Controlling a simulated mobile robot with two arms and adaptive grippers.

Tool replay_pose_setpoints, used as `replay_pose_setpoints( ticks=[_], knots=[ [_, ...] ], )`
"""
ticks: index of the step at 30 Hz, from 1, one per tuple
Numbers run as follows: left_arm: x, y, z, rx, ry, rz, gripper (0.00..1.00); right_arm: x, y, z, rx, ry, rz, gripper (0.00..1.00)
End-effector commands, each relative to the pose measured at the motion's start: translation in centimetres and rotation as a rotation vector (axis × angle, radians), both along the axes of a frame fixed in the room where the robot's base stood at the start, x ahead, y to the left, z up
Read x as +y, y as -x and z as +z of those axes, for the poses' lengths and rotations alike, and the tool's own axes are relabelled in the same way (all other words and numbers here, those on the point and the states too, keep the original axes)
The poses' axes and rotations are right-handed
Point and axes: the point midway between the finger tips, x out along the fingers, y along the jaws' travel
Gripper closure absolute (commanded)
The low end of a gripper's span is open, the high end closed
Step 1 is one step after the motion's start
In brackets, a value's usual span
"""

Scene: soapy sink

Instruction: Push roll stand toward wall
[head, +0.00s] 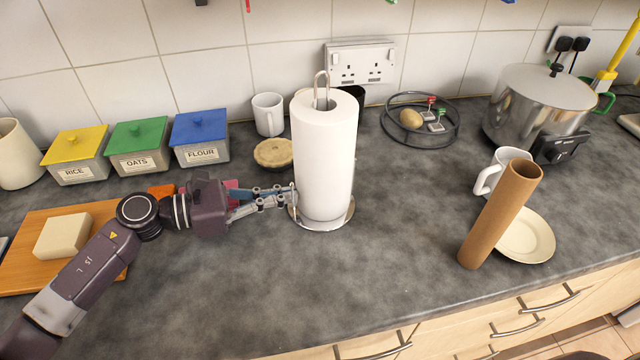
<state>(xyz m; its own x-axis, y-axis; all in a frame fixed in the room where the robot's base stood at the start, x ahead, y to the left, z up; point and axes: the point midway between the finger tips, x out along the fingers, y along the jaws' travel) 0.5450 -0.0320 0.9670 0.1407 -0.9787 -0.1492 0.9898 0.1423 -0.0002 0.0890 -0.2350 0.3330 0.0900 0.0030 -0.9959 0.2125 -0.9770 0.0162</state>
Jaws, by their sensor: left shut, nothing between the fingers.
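The roll stand (336,222) has a round metal base and a wire loop at the top. It stands upright on the worktop, with a white paper roll (324,150) on it. My left gripper (290,196) reaches in from the left. It is shut and empty, with its fingertips at the lower left of the roll, close to or touching it; I cannot tell which. The tiled wall (290,50) is behind the stand, with a strip of worktop between. My right gripper is not in view.
Behind the stand are a white mug (268,114), a pie (275,153), a dark cup (353,94) and a socket (361,63). A wire basket (446,138) is to the right. A cardboard tube (500,215) stands tilted by a plate (528,238). The front middle worktop is clear.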

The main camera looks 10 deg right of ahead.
Motion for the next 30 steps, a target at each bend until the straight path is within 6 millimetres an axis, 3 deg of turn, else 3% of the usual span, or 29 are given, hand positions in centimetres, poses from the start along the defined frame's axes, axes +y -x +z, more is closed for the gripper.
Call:
replay_pose_setpoints(
  ticks=[17,30],
  knots=[
    [-0.1,0.0,0.0,0.0,0.001,-0.001,1.0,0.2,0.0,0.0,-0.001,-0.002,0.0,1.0],
    [-1.8,-0.3,0.0,-0.001,0.001,0.0,1.0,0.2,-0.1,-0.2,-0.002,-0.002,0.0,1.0]
  ],
)
